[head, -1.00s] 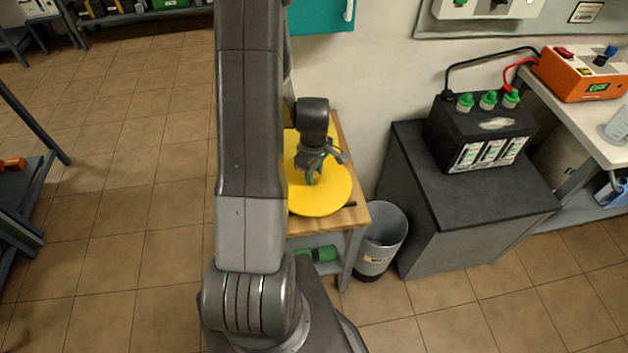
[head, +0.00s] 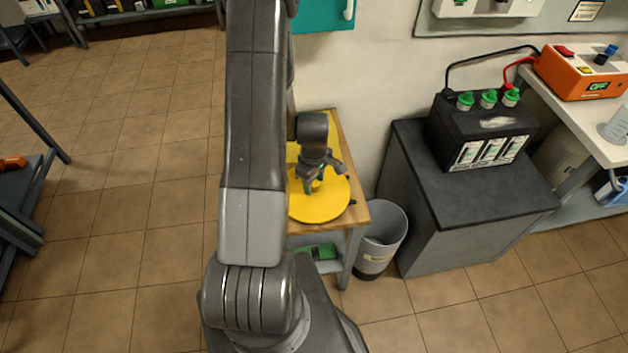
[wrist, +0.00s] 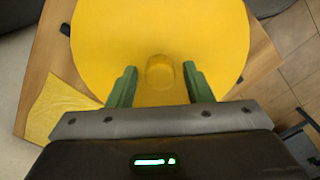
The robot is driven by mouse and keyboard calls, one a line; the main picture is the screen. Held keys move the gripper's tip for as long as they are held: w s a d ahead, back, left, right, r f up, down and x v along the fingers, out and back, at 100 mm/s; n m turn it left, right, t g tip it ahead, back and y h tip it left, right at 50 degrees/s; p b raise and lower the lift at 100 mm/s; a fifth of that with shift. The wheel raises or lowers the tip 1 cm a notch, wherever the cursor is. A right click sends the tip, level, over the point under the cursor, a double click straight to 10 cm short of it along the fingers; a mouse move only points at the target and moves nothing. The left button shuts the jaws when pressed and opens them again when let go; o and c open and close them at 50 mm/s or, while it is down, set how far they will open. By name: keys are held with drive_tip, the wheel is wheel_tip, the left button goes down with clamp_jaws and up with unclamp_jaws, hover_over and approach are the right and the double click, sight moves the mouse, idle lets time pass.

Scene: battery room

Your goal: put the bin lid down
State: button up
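The yellow round bin lid (head: 322,208) lies flat on the wooden top of a small table (head: 357,214). In the wrist view the lid (wrist: 110,35) fills the upper middle, with a round yellow knob (wrist: 160,72) at its near part. My gripper (head: 318,184) is over the lid, pointing down at the knob. In the wrist view my gripper (wrist: 160,80) is open, its green fingers standing apart on either side of the knob with gaps. The grey bin (head: 386,232) stands open on the floor, right of the table. My arm hides the table's left side.
A yellow cloth-like piece (wrist: 55,105) lies on the tabletop beside the lid. A grey cabinet (head: 455,190) carries a black battery (head: 482,130), with an orange charger (head: 582,72) on the bench to its right. A green item (head: 322,252) sits on the table's lower shelf.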

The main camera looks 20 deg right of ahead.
sight(314, 183)
drive_tip(key=shift+r, duration=0.1)
drive_tip(key=shift+r+p, duration=0.2)
drive_tip(key=shift+p, duration=0.1)
wheel_tip(314, 183, up, 12)
drive_tip(key=shift+f+b, duration=0.1)
drive_tip(key=shift+b, duration=0.7)
wheel_tip(314, 183, down, 12)
drive_tip(key=shift+f+p, duration=0.2)
drive_tip(key=shift+p, duration=0.3)
idle(0.4)
drive_tip(key=shift+r, duration=0.1)
